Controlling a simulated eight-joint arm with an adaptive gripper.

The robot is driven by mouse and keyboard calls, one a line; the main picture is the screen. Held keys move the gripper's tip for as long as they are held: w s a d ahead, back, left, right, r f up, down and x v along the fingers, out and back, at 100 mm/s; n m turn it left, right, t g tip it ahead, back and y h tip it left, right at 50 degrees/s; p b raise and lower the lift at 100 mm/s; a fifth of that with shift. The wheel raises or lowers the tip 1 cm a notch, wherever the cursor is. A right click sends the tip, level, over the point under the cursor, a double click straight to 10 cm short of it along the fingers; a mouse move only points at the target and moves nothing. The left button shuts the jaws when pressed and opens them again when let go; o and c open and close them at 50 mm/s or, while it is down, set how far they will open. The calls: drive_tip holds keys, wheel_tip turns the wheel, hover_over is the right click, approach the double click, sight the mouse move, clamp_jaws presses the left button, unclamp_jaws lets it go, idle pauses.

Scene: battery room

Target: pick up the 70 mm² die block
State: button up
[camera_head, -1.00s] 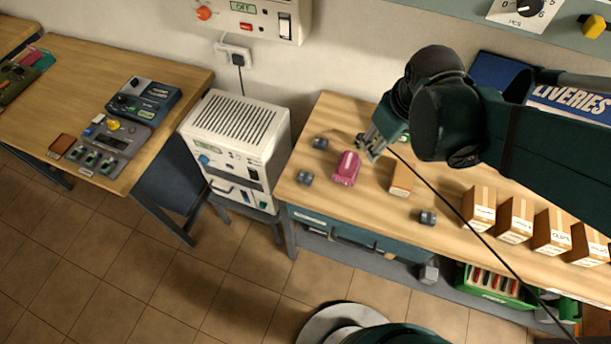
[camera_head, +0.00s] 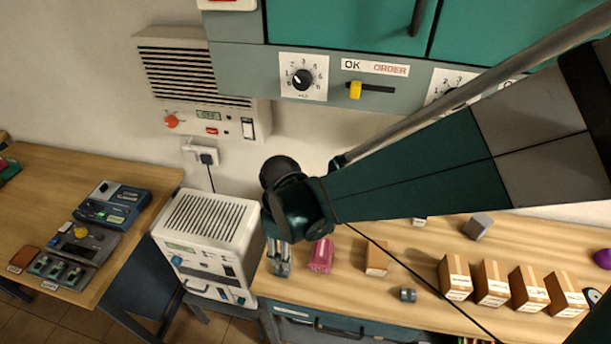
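Several small dark grey blocks are on the bench; their markings are too small to read, so I cannot tell which is the 70 mm² one. One grey block (camera_head: 408,294) lies near the bench's front edge, clear of the arm. Another grey block (camera_head: 281,270) shows at the bench's left end, just at my gripper's tips. My gripper (camera_head: 278,255) points down there, left of the pink object. Its fingers are small and partly hidden by my dark green wrist. I cannot tell whether they are open, or touch or hold the block.
A pink object (camera_head: 321,255) and a wooden block (camera_head: 377,260) stand right of my gripper. Several cardboard boxes (camera_head: 455,277) line the front right. A larger grey block (camera_head: 477,226) lies behind. A white unit (camera_head: 205,235) stands left. A thin dark cable crosses the bench.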

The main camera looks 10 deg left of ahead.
sight(282, 270)
drive_tip(key=shift+s+a+f+n, duration=0.2)
drive_tip(key=shift+s+a+f, duration=0.1)
drive_tip(key=shift+a, duration=0.15)
drive_tip(key=shift+s+a+f+n, duration=0.2)
drive_tip(key=shift+a+f, duration=0.1)
drive_tip(key=shift+a, duration=0.1)
drive_tip(key=shift+f, duration=1.3)
drive_tip(key=shift+f, duration=0.15)
drive_tip(key=shift+s+d+f+b, duration=0.1)
drive_tip(key=shift+f+b, duration=0.2)
drive_tip(key=shift+f, duration=2.15)
drive_tip(key=c, duration=1.1)
